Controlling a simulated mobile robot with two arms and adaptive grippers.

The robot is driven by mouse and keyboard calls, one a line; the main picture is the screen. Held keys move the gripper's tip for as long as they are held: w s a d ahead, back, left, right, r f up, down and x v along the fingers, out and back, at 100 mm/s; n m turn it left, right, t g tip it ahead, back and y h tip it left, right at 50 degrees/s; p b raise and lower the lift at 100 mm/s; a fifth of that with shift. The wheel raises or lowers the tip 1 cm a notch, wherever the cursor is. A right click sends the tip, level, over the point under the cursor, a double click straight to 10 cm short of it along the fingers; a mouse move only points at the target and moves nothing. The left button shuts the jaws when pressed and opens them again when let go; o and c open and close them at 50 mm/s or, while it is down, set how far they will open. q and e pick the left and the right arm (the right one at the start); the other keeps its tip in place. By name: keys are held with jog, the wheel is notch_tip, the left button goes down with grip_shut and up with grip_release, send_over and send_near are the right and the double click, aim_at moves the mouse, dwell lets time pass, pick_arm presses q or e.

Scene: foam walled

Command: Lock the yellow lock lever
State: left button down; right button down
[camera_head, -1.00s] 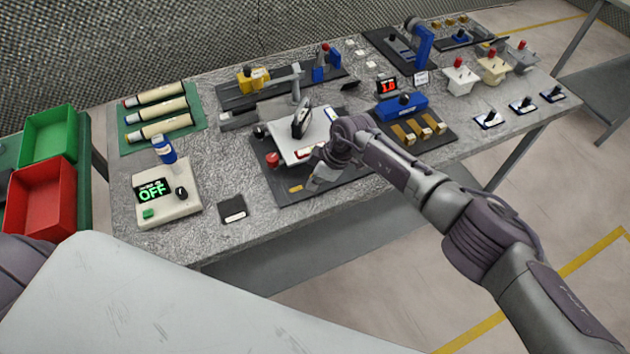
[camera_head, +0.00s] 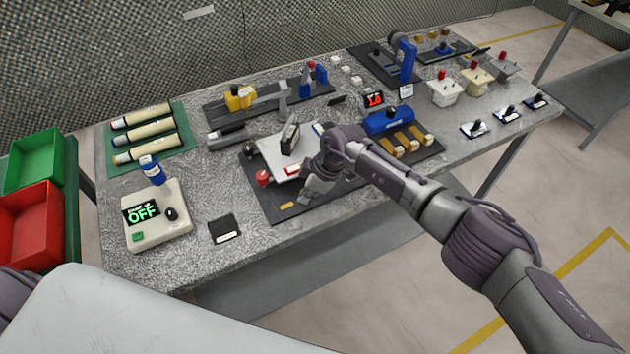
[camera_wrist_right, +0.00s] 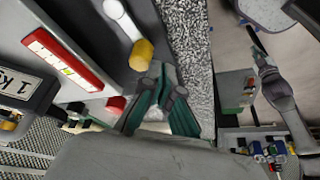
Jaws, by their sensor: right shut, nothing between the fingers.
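The yellow lock lever shows as a small yellow piece (camera_head: 287,205) on the front left of a black base plate (camera_head: 330,195). In the right wrist view its end is a yellow cylinder (camera_wrist_right: 142,54) on a pale bar. My right gripper (camera_head: 305,196) is low over the plate, just right of the yellow piece. In the wrist view the fingers (camera_wrist_right: 157,85) are shut and empty, with their tips close to the yellow end. I cannot tell whether they touch it. My left gripper is out of view.
A white tilted panel (camera_head: 270,150) with a black-framed part stands just behind the gripper. A red knob (camera_head: 262,178) sits left of the lever. A black pad (camera_head: 224,229) and an OFF box (camera_head: 158,215) lie farther left.

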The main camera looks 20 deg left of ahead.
jog(key=v, duration=1)
jog(key=shift+r, duration=0.25)
jog(key=shift+d, duration=0.15)
